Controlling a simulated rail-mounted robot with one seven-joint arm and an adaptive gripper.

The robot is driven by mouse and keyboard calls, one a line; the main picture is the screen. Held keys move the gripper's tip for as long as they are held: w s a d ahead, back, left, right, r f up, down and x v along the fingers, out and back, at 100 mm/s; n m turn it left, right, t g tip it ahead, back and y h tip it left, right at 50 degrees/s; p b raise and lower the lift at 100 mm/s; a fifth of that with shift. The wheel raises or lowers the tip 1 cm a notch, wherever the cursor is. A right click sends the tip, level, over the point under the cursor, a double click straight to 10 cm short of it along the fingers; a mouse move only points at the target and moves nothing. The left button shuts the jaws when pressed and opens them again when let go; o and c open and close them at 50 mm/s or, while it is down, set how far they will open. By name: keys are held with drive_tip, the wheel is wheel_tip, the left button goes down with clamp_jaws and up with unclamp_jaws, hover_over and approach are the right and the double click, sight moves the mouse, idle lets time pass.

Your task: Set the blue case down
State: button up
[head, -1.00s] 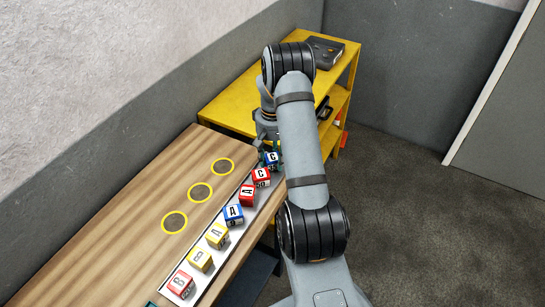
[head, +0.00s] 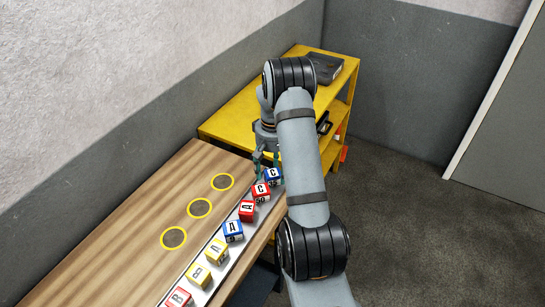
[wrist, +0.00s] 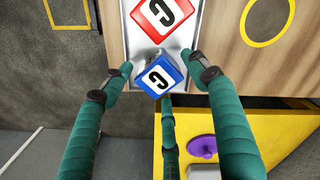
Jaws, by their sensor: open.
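The blue cube with a white label and the letter C (head: 273,176) stands at the far end of the row on the metal strip. In the wrist view this blue cube (wrist: 158,76) sits at the strip's end, slightly turned, between and beyond my fingertips. My gripper (head: 266,158) is just above it, its green fingers spread. In the wrist view my gripper (wrist: 162,78) is open, with a finger on each side and a third below the cube; no finger clearly touches it. I see no other blue case, though a second blue cube (head: 233,231) stands mid-row.
The red C cube (head: 261,191) is close beside the blue one; several more cubes follow on the strip (head: 219,262). A yellow shelf (head: 235,118) with a dark box (head: 325,70) stands behind.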

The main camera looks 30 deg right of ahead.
sight(273, 172)
wheel_tip(273, 172, up, 11)
drive_tip(key=shift+f+b, duration=0.2)
drive_tip(key=shift+b, duration=0.1)
wheel_tip(273, 172, down, 12)
drive_tip(key=shift+f+p, duration=0.25)
drive_tip(key=shift+p, duration=0.15)
wheel_tip(273, 172, up, 4)
drive_tip(key=shift+f+b, duration=0.25)
drive_tip(key=shift+b, duration=0.2)
drive_tip(key=shift+r, duration=0.35)
